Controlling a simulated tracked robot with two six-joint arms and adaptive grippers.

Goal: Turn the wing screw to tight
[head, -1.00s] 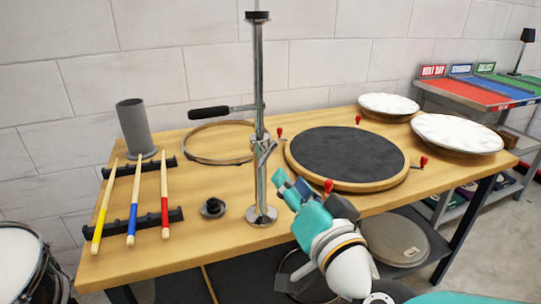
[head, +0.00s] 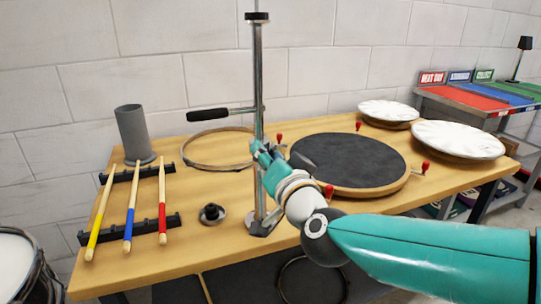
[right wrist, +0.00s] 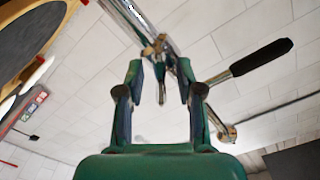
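A chrome stand pole (head: 258,75) rises from the bench on a base (head: 262,225). Its side arm has a black handle (head: 207,115), which also shows in the right wrist view (right wrist: 262,58). My right gripper (head: 262,152) is at the pole, just below the side arm, and covers the clamp area in the head view. In the right wrist view my right gripper (right wrist: 159,72) has its two fingers apart. A slim metal piece, likely the wing screw (right wrist: 161,82), shows in the gap between them. I cannot tell whether a finger touches it. My left gripper is not in view.
A round black pad (head: 348,160) with red-tipped clamps is right of the pole. A hoop (head: 218,164) lies behind it to the left. Drumsticks on a rack (head: 170,238), a grey cylinder (head: 134,135) and a small black-knobbed part (head: 211,214) stand left. White-topped drums (head: 457,140) are far right.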

